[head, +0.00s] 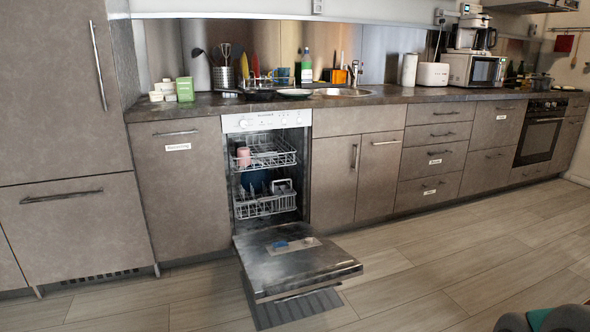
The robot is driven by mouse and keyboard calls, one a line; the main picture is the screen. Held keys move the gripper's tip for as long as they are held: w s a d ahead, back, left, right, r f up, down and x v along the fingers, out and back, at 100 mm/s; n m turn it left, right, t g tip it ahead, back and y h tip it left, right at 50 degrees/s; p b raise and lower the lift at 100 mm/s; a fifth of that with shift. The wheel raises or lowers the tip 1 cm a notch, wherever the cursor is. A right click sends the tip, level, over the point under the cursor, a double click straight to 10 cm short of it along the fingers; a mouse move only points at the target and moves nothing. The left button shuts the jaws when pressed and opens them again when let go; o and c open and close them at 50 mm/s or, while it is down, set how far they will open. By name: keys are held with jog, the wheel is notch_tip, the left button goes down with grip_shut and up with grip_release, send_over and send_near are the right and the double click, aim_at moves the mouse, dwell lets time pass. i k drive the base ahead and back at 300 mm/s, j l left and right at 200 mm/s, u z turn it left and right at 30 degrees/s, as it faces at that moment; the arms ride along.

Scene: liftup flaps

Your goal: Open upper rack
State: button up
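The dishwasher (266,122) stands under the counter, left of the middle in the head view. Its door (296,265) is folded down flat just above the floor, with its inner face up. The white wire upper rack (272,160) sits inside the cavity and holds a pink cup (243,157) at its left. The lower rack (264,206) is below it, also inside, with a grey basket and a dark blue item. The rear of both racks is in shadow. My gripper is not in view.
The lowered door juts out over the wood floor (430,265), which is otherwise clear in front of the cabinets. Cabinets flank the dishwasher, and dishes, a sink (343,92) and appliances are on the counter. A dark rounded shape with teal shows at the bottom right corner.

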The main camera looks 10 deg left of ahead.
aim_at(264, 154)
jog(key=i+j, duration=1.35)
jog(key=j, duration=0.3)
jog(key=i+j, duration=0.7)
jog(key=j, duration=0.1)
